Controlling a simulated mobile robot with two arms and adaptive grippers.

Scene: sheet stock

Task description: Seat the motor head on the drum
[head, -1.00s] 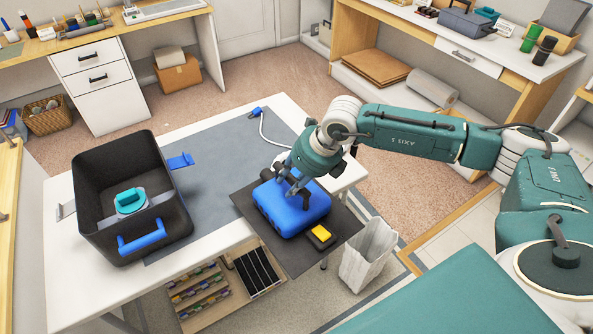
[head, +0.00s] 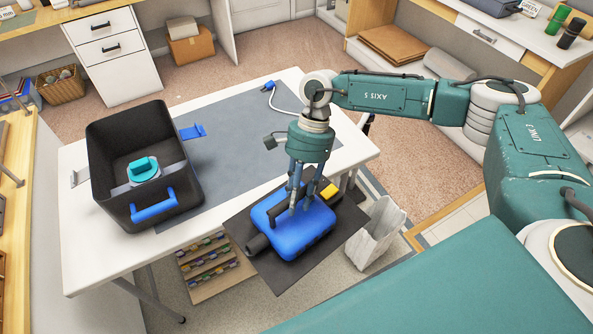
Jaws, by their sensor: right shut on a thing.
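The blue motor head (head: 268,213) is at the table's front right corner, over a dark sheet. It has a yellow switch (head: 329,191) at its upper right and a black round port (head: 257,245) at its lower left. My right gripper (head: 299,208) comes down from above and is shut on the motor head; its fingertips are partly lost against it. Whether the motor head rests or hangs just above the sheet, I cannot tell. The black open drum (head: 182,196) stands at the table's left, with a turquoise part (head: 143,168) inside and blue latches (head: 153,205) out to its sides. My left gripper is not in view.
The dark sheet (head: 281,281) reaches past the table's front edge. A grey mat (head: 235,130) lies bare between drum and motor head. A white cable with a blue plug (head: 268,86) lies at the back. A pale bin (head: 376,236) stands on the floor at right.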

